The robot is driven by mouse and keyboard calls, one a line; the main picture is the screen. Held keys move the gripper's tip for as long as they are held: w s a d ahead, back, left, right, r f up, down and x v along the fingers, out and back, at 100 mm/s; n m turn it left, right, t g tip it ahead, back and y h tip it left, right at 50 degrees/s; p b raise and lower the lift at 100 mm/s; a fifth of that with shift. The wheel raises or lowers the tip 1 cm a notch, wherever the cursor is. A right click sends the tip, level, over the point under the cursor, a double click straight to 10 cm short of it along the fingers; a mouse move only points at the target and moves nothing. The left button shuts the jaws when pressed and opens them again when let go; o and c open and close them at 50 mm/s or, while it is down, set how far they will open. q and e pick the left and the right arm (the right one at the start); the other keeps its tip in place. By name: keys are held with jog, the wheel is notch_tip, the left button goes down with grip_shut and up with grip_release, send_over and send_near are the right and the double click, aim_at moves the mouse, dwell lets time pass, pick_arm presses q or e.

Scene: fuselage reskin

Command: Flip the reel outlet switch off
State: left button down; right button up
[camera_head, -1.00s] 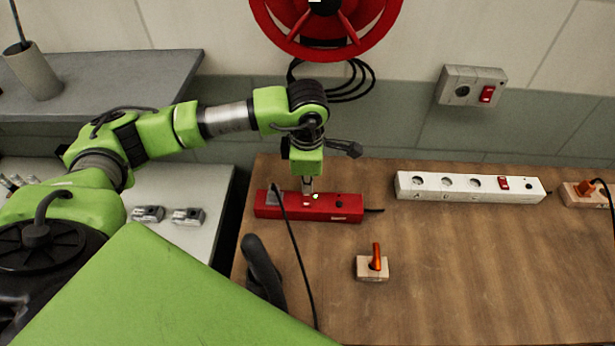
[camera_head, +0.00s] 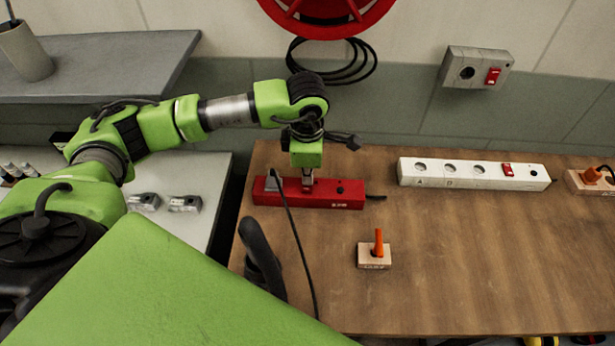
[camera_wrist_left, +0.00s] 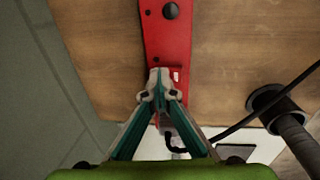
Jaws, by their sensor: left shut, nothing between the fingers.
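My left gripper (camera_head: 308,186) is shut and empty, pointing down at the red power strip (camera_head: 340,193) on the wooden table. In the left wrist view the closed fingertips (camera_wrist_left: 160,88) are over the red strip (camera_wrist_left: 168,40), in front of its small pale-marked part. They hide part of the strip's top, and I cannot tell whether they touch it. The strip's switch and its position are hidden. A wall outlet (camera_head: 478,68) with a red switch (camera_head: 493,76) is mounted right of the red reel (camera_head: 325,18).
A grey plug (camera_head: 272,184) with a black cable sits at the strip's left end. A white power strip (camera_head: 470,173) lies to the right. A wooden block (camera_head: 373,256) with an orange lever stands in front. The table's middle right is clear.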

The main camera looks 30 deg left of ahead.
pick_arm(q)
jog(key=shift+s+f, duration=0.1)
jog(key=shift+s+d, duration=0.35)
jog(key=shift+s, duration=0.3)
